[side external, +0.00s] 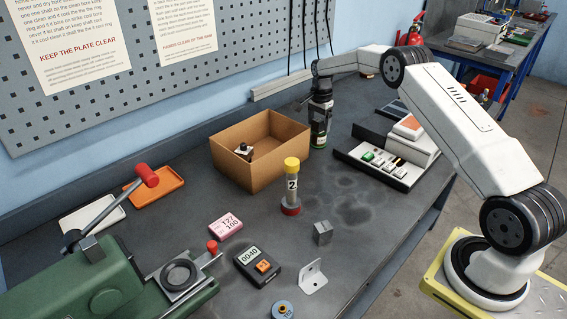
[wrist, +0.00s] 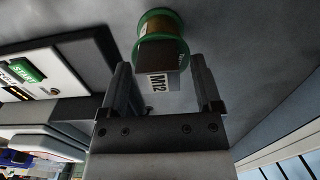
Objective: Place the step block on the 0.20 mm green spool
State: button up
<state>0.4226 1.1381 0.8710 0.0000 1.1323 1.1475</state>
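The green spool (wrist: 155,28), wound with copper-coloured wire, shows at the top of the wrist view; its size label cannot be read. A dark block marked M12 (wrist: 157,82), which I take for the step block, appears to rest on the spool's end. My gripper (wrist: 161,62) has its fingers apart on either side of the block, with a gap visible, wider at the right. In the side view my gripper (side external: 320,128) points down behind the right end of the cardboard box, and only a green edge of the spool (side external: 319,144) shows below it. The block is not clear there.
A cardboard box (side external: 260,150) stands close left of my gripper, a white-and-orange device (side external: 398,155) to its right. In front are a yellow-capped cylinder (side external: 291,187), a small grey block (side external: 322,233), a meter (side external: 258,266) and a metal bracket (side external: 313,277).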

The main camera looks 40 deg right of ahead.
aim_at(317, 120)
jog(key=shift+r, duration=0.1)
notch_tip(317, 120, up, 12)
dwell(0.8)
dwell(0.5)
jog(key=s+a+f+n+t, duration=0.1)
jog(key=s+a+n, duration=0.35)
jog(key=a, duration=0.35)
jog(key=s+a+n, duration=0.4)
jog(key=a+n, duration=0.1)
jog(key=a, duration=0.2)
jog(key=s+a+f+n, duration=0.1)
jog(key=s+a+n, duration=0.1)
jog(key=s, duration=0.4)
jog(key=s+a+f+n+t, duration=0.1)
jog(key=s+a+f+n, duration=0.1)
jog(key=s+a, duration=0.3)
jog(key=s+a+f+n, duration=0.2)
jog(key=s+a+n, duration=0.1)
jog(key=s, duration=0.6)
jog(key=shift+a+n+t, duration=0.25)
jog(key=shift+n+t, duration=0.05)
jog(key=shift+n, duration=0.45)
